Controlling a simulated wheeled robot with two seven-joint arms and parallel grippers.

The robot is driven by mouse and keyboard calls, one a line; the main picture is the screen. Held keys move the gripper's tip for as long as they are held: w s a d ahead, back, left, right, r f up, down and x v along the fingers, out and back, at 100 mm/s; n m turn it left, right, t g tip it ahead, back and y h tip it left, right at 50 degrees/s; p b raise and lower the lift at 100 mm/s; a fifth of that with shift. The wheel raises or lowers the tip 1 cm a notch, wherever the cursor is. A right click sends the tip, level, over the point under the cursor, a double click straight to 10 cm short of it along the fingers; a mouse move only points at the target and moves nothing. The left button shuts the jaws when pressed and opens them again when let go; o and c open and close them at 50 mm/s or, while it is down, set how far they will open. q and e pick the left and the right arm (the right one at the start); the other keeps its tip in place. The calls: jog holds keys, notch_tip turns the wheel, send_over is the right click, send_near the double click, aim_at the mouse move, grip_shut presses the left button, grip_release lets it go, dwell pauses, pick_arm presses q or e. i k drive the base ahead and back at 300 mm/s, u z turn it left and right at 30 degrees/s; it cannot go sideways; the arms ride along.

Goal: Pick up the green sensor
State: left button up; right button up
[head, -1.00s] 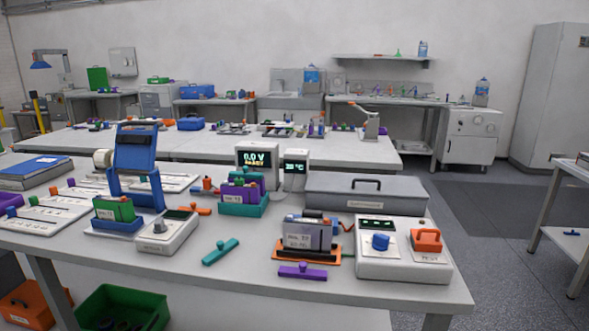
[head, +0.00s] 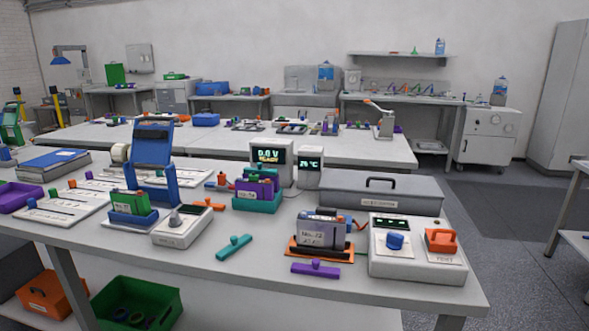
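A teal-green bar with a small knob on top (head: 235,248) lies on the near table, left of the middle of its front part. It is the loose piece closest to a green sensor, but I cannot tell for certain that it is one. A green cell block (head: 127,204) stands in a blue holder (head: 132,218) further left. A similar purple bar with a knob (head: 316,270) lies to the right, and an orange one (head: 209,204) lies behind. Neither of my grippers shows in the head view.
A grey device with a dial (head: 177,238) stands left of the teal bar, and an orange-based cell holder (head: 319,250) right of it. A teal holder (head: 258,206) stands behind. The tabletop around the teal bar is bare. A green bin (head: 172,311) sits below.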

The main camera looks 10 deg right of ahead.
aim_at(253, 178)
jog(key=u, duration=0.4)
jog(key=k, duration=0.4)
jog(key=z, duration=0.45)
jog(key=i, duration=1.5)
jog(key=u, duration=0.85)
